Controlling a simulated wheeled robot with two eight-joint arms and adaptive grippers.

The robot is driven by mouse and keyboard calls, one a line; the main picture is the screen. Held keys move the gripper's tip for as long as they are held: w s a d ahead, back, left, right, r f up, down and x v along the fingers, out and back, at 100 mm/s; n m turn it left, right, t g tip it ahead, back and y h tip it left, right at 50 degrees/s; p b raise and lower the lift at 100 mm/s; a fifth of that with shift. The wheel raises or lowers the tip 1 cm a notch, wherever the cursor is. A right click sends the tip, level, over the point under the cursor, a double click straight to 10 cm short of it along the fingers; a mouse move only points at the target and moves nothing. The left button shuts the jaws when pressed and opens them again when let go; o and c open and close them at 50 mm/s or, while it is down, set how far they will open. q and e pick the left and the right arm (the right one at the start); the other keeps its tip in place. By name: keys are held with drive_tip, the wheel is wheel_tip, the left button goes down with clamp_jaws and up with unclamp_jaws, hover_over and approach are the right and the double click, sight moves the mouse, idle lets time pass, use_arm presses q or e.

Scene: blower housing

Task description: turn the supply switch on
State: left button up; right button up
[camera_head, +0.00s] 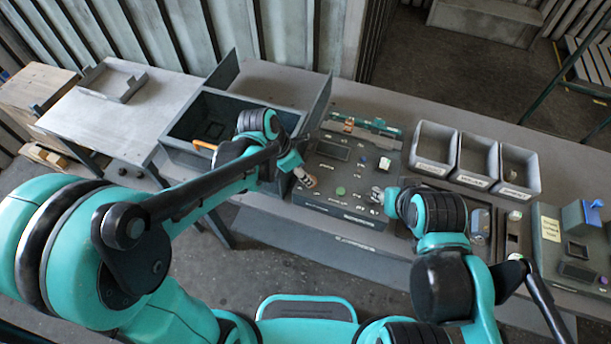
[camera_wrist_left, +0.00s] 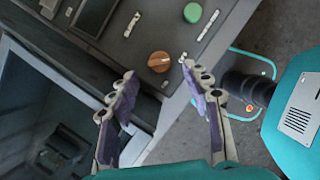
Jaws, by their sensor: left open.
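The grey control panel (camera_head: 345,207) stands on the bench in the head view.
Three grey bins (camera_head: 467,162) stand to the right of the panel. An open grey box (camera_head: 194,135) is to its left. A second device with a blue part (camera_head: 581,216) is at the far right. A white switch (camera_head: 384,163) sits on the panel's right side.

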use_arm(q)
drive_tip(key=b+x, duration=0.1)
drive_tip(key=x, duration=0.4)
drive_tip(key=shift+w+d+f, duration=0.1)
drive_tip(key=shift+f, duration=0.05)
clamp_jaws()
